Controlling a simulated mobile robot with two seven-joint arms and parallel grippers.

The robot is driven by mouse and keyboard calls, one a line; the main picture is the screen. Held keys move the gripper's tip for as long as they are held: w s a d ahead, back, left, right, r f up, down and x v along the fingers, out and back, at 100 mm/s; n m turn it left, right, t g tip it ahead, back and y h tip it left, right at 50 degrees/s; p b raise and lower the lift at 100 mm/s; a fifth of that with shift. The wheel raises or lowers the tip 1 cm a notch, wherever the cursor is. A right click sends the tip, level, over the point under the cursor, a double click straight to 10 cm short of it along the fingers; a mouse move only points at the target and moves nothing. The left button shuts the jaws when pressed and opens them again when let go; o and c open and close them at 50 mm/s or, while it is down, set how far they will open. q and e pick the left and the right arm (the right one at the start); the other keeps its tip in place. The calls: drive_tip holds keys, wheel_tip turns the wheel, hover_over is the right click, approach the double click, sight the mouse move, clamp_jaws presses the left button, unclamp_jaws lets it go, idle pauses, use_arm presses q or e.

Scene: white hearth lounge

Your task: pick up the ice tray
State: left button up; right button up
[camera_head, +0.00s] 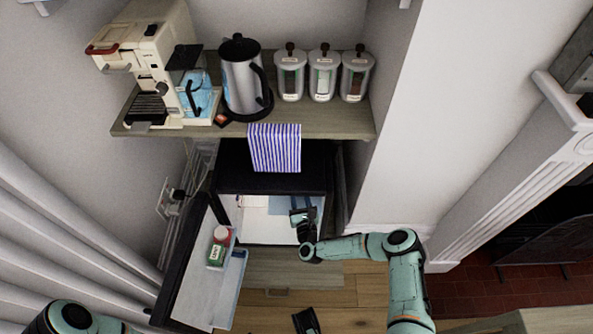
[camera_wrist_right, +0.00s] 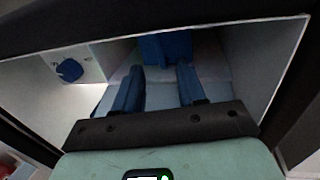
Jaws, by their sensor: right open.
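The blue ice tray (camera_wrist_right: 165,47) appears in the right wrist view inside the open fridge's compartment, just beyond my fingertips; only part of it shows. My right gripper (camera_wrist_right: 160,72) is open, its two blue fingers pointing at the tray with a gap between them and nothing clearly held. In the head view my right gripper (camera_head: 303,214) reaches down into the fridge (camera_head: 325,185), and the tray is hard to tell from the fingers there.
The fridge door (camera_head: 190,290) stands open on the left, holding a red-capped bottle (camera_head: 218,247). A blue dial (camera_wrist_right: 69,70) sits on the compartment's left side.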

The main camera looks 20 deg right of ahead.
drive_tip(key=x, duration=0.5)
drive_tip(key=shift+r, duration=0.25)
clamp_jaws()
use_arm(q)
drive_tip(key=shift+w+a+f, duration=0.15)
drive_tip(key=shift+w+f, duration=0.2)
drive_tip(key=shift+w, duration=0.05)
use_arm(e)
drive_tip(key=shift+r, duration=0.1)
